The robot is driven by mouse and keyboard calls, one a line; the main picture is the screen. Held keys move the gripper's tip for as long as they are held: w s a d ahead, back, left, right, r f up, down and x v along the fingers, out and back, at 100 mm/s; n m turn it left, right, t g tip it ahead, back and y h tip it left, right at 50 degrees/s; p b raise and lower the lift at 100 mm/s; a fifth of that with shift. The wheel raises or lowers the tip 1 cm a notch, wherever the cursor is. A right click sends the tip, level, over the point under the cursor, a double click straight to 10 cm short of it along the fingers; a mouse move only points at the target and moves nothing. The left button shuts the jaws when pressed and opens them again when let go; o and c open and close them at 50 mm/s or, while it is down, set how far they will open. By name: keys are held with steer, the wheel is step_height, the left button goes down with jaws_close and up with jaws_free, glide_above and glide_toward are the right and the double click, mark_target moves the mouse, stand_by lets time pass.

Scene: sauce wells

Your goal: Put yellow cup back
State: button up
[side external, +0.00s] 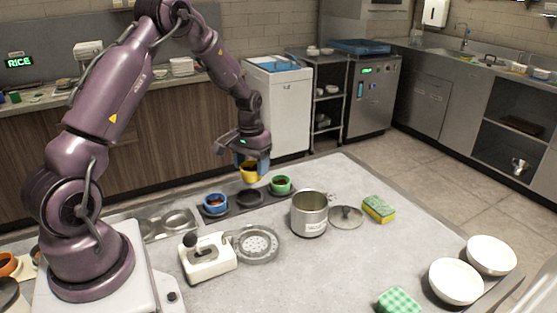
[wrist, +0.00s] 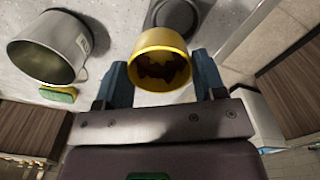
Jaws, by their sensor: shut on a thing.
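My gripper (side external: 250,163) is shut on the yellow cup (side external: 249,173) and holds it above the dark tray (side external: 232,212). The cup has dark contents inside, seen in the wrist view (wrist: 160,40) between my two fingers. The tray's middle well (side external: 249,197) is empty and lies below the cup. A blue cup (side external: 215,204) sits in the well to the left. A green cup (side external: 281,185) sits in the well to the right. In the wrist view an empty round well (wrist: 173,14) shows just beyond the cup, partly hidden by it.
A steel pot (side external: 310,215) stands right of the tray, with a glass lid (side external: 346,216) and a sponge (side external: 378,208) beyond. A white press (side external: 208,257) and a round strainer (side external: 257,243) are in front. White bowls (side external: 456,280) stand at the right.

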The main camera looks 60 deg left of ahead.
mark_target(247, 167)
steer(key=shift+s+a+f, duration=0.15)
steer(key=shift+a+f, duration=0.3)
steer(key=shift+a, duration=0.2)
steer(key=shift+s+a+f, duration=0.1)
steer(key=shift+a+f, duration=0.3)
steer(key=shift+a, duration=0.2)
steer(key=shift+w, duration=0.15)
steer(key=shift+f, duration=3.15)
steer(key=shift+f, duration=0.55)
steer(key=o, duration=1)
steer(key=shift+r, duration=4)
